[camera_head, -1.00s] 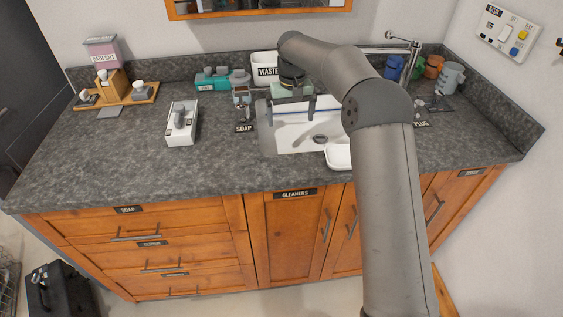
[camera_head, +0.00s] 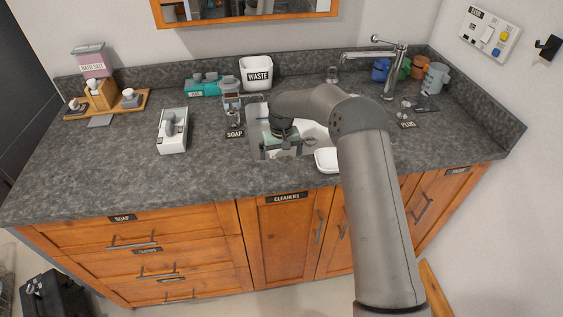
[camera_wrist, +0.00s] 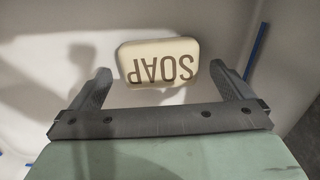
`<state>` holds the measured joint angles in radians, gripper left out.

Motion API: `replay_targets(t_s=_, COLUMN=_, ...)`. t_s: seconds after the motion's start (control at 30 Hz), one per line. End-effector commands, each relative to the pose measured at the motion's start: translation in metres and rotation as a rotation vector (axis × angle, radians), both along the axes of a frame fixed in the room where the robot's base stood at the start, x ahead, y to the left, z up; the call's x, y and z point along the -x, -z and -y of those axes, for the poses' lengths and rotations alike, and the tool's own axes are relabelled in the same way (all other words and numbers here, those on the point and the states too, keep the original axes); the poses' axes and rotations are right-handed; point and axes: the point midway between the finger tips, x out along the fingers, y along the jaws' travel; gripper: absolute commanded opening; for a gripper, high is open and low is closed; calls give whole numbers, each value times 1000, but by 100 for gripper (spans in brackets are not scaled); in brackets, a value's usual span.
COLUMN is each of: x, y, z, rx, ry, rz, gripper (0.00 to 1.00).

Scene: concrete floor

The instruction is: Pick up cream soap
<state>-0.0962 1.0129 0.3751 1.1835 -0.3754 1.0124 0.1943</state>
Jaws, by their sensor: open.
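The cream soap (camera_wrist: 158,62) is a rounded bar with "SOAP" in dark letters, upside down in the wrist view. It lies against a pale surface that looks like the inside of the white sink (camera_head: 318,132). My gripper (camera_wrist: 160,70) is open, with one finger on each side of the soap in the picture. I cannot tell how far the soap is below the fingertips. In the head view my gripper (camera_head: 284,147) is low over the left part of the sink, and the soap is hidden there.
A white dish (camera_head: 327,161) stands at the sink's front edge. The faucet (camera_head: 391,75) rises behind right, with several coloured mugs (camera_head: 405,68) near it. A dispenser (camera_head: 232,106) and a "WASTE" bin (camera_head: 257,74) stand behind left. The front left counter is clear.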

Motion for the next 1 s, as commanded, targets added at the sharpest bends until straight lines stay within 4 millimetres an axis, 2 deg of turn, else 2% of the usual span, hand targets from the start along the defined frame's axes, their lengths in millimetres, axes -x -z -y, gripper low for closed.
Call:
replay_targets(t_s=0.27, x=0, y=5, z=0, rx=-1, ry=0, rz=2, gripper=100)
replay_targets(t_s=0.43, x=0, y=5, z=0, rx=-1, ry=0, rz=2, gripper=56)
replay_targets(t_s=0.47, x=0, y=4, z=0, rx=-1, ry=0, rz=2, gripper=51)
replay_targets(t_s=0.77, x=-1, y=1, z=0, rx=-1, ry=0, rz=3, gripper=51)
replay_targets(t_s=0.87, x=-1, y=-9, z=0, rx=-1, ry=0, rz=4, gripper=51)
replay_targets(t_s=1.0, x=-2, y=-37, z=-1, rx=-2, ry=-1, rz=8, gripper=51)
